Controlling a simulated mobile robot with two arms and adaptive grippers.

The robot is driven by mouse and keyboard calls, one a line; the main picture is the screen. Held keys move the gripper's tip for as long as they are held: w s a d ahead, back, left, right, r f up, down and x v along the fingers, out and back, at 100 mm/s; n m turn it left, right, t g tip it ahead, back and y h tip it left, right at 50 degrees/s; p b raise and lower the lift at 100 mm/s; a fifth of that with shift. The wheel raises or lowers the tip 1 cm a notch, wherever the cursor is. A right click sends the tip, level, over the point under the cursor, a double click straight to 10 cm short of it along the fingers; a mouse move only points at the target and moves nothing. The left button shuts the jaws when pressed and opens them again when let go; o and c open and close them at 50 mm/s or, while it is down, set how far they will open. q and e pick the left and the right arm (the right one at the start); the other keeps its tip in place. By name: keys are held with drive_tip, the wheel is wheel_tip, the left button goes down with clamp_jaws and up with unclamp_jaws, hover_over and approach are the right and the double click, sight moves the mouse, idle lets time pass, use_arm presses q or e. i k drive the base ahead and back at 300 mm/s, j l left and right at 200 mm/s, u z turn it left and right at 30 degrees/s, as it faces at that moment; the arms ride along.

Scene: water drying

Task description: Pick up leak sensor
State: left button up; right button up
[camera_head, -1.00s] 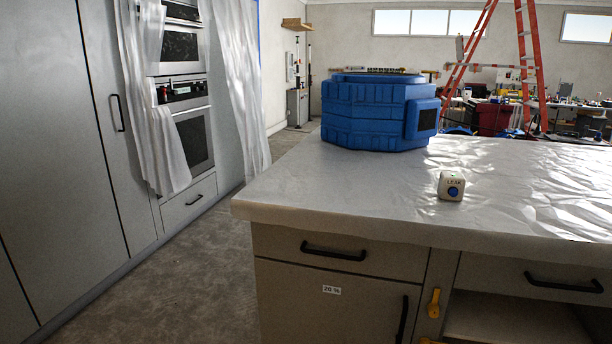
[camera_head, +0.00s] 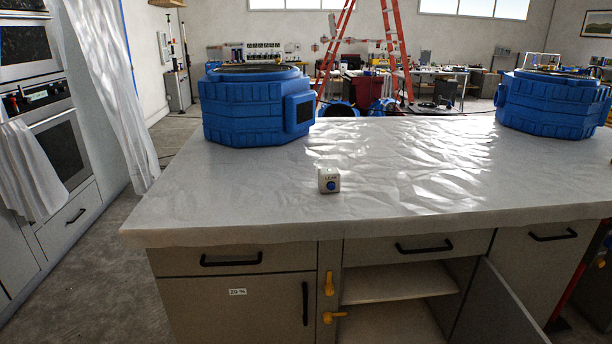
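Neither of my grippers shows in the head view, so nothing of mine is near the sensor in the picture.
Blue octagonal machines stand on the counter, one behind left (camera_head: 255,105) and one at the back right (camera_head: 553,103). An open cabinet door (camera_head: 508,310) juts out below. An orange ladder (camera_head: 398,50) stands behind. Free floor (camera_head: 105,270) lies at left.

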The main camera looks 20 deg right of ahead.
sight(325, 175)
drive_tip(key=i+l+z, duration=0.2)
drive_tip(key=z, duration=0.15)
drive_tip(key=i+l+z, duration=0.2)
drive_tip(key=l+z, duration=0.15)
